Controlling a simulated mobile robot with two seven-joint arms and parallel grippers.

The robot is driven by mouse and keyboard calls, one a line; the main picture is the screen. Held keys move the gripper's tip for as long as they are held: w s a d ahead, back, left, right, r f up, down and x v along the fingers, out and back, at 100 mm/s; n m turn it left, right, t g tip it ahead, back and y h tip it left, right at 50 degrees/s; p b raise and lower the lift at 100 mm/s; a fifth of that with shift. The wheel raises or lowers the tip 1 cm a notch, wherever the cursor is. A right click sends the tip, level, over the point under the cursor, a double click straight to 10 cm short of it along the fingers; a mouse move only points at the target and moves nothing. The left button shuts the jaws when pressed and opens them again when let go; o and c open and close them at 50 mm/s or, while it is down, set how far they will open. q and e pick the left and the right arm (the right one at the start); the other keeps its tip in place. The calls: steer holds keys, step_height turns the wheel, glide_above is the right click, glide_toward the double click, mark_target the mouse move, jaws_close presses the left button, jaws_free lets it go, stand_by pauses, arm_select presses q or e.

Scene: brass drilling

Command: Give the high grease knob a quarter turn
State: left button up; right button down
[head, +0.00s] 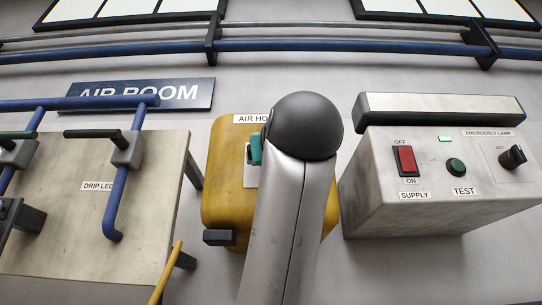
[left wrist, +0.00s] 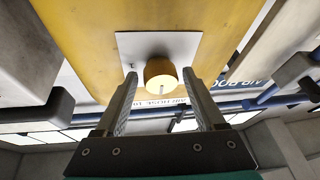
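A round brass-coloured knob (left wrist: 161,76) stands out from a white plate (left wrist: 128,46) on the face of the yellow box (left wrist: 80,30). No label for the knob is readable. My left gripper (left wrist: 158,80) is open, with its fingertips on either side of the knob and a gap showing at each side. In the head view, my arm covers much of the yellow box (head: 226,185) and hides the knob. Only a teal part of my left gripper (head: 256,149) shows beside the arm, in front of the white plate. My right gripper is not in view.
A grey lamp box (head: 440,185) with a red switch (head: 405,160) is close on the right. A drip leg panel (head: 70,220) with blue pipes and green-handled valves is on the left. A blue pipe (head: 300,46) runs along the wall above.

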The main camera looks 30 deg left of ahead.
arm_select(q)
jaws_close()
steer(key=shift+a, duration=0.1)
steer(key=shift+f, duration=0.1)
stand_by(0.3)
steer(key=m+t+h+b, duration=0.1)
steer(key=m+h, duration=0.3)
steer(key=m, duration=0.4)
steer(key=m+h+b, duration=0.1)
steer(key=m+h, duration=0.2)
steer(key=m, duration=0.5)
steer(key=m+t+h+b, duration=0.1)
steer(key=m+h, duration=0.3)
steer(key=m, duration=0.4)
steer(key=shift+s+a+r+m+t+h, duration=0.25)
steer(key=shift+a+r+m+t+h, duration=0.05)
steer(key=shift+a+r, duration=0.1)
steer(key=shift+o, duration=1)
jaws_free()
steer(key=shift+f, duration=0.1)
